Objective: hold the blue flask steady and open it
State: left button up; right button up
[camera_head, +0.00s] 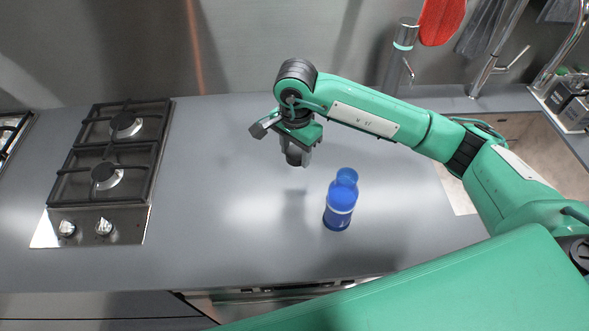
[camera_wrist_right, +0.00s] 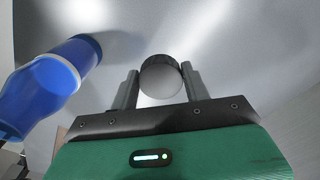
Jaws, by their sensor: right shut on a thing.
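The blue flask (camera_head: 340,203) stands upright on the grey counter, right of and nearer than my right gripper. It has a pale band and a rounded blue top. In the right wrist view the flask (camera_wrist_right: 45,85) is at the left, outside the fingers. My right gripper (camera_head: 297,150) points down above the counter, apart from the flask. It is shut on a small round piece (camera_wrist_right: 161,80) with a grey face and a dark ribbed rim, perhaps a cap. In the head view the piece shows only as a dark end under the fingers. My left gripper is not in view.
A gas hob (camera_head: 104,170) is at the left of the counter (camera_head: 225,225). A tall dark cylinder with a turquoise band (camera_head: 403,45) stands at the back, near a tap (camera_head: 490,65). The counter between hob and flask is clear.

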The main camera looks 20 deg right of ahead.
jog(key=p, duration=0.1)
send_over(295, 183)
notch_tip(295, 183, down, 5)
jog(key=shift+f, duration=0.2)
notch_tip(295, 183, down, 4)
jog(key=shift+r+p, duration=0.1)
jog(key=shift+p, duration=0.6)
jog(key=shift+f, duration=0.3)
jog(key=shift+f, duration=0.1)
jog(key=shift+f+b, duration=0.1)
jog(key=shift+b, duration=0.25)
jog(key=o, duration=1.1)
